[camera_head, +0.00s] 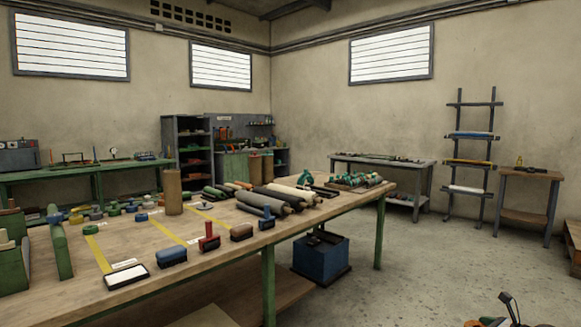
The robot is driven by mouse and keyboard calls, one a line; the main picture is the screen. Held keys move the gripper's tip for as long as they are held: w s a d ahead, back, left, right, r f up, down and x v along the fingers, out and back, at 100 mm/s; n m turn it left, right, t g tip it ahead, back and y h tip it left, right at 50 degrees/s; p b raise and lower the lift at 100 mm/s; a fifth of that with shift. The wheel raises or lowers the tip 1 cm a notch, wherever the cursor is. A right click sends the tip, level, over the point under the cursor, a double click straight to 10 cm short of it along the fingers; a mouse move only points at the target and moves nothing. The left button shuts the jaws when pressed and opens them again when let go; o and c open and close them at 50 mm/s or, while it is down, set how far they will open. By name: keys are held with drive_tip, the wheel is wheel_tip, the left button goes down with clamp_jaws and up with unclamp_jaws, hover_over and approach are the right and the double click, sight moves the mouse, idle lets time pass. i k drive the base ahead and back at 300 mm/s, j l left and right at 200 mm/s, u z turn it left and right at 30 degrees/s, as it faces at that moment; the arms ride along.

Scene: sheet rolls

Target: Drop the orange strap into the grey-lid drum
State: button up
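I cannot make out the orange strap for certain. Small orange parts (472,323) show at the bottom edge, right of centre, cut off by the frame. Two brown drum-like cylinders stand at the back by the green cabinet, one on the left (255,167) and one on the right (267,166). They are too small to tell whether either has a grey lid.
A long wooden workbench (205,262) with rolls, brushes and tools fills the left and middle. A blue box (320,262) stands on the floor under its right part. A ladder rack (470,135) and small table (527,174) stand right. Concrete floor (420,255) is clear.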

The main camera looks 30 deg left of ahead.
sight(173, 213)
drive_tip(key=i+u, duration=0.1)
drive_tip(key=i, duration=0.65)
drive_tip(key=i+l, duration=0.15)
drive_tip(key=i, duration=0.55)
drive_tip(key=j+u, duration=0.05)
